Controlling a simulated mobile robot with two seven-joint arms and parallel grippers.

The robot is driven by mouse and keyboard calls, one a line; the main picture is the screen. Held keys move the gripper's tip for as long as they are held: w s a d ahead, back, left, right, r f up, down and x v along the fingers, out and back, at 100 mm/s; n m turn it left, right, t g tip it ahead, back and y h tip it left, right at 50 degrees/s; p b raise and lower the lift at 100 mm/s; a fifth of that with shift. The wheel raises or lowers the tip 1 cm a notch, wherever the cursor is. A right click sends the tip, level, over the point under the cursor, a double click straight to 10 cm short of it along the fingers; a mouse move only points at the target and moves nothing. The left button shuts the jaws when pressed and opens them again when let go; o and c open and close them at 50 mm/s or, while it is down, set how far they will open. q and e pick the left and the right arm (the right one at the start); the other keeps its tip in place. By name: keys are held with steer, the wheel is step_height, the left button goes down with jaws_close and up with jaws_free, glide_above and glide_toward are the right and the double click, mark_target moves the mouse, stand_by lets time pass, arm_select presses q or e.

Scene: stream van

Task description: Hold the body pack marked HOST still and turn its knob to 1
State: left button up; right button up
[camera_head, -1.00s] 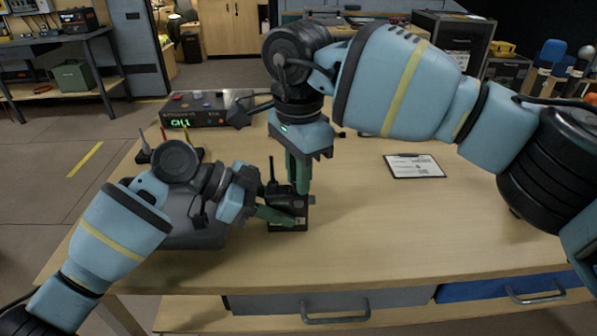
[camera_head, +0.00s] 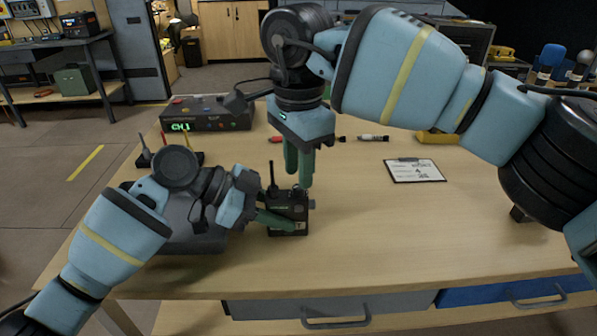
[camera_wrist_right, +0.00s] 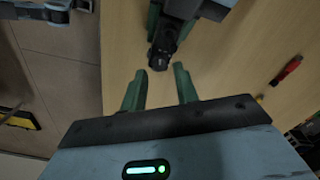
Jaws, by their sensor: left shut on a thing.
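A dark body pack (camera_head: 288,213) with a black antenna stands on the wooden table in the head view; its marking is too small to read. My left gripper (camera_head: 283,222) is shut on the lower part of the pack from the left. A dark end of the pack, perhaps its knob (camera_wrist_right: 160,57), shows ahead of my right fingers in the right wrist view; its setting cannot be read. My right gripper (camera_head: 298,182) points down just above the pack. Its two green fingers are apart with nothing between them, as the right wrist view (camera_wrist_right: 161,74) shows.
A control box (camera_head: 208,113) reading CH.1 stands at the back left. A dark grey case (camera_head: 200,243) lies under my left wrist. A clipboard (camera_head: 414,170) lies to the right. A red-handled tool (camera_wrist_right: 287,70) lies behind. The table's front right is clear.

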steer(key=shift+r, duration=1.7)
arm_select(q)
steer(key=o, duration=1.2)
steer(key=v, duration=1.2)
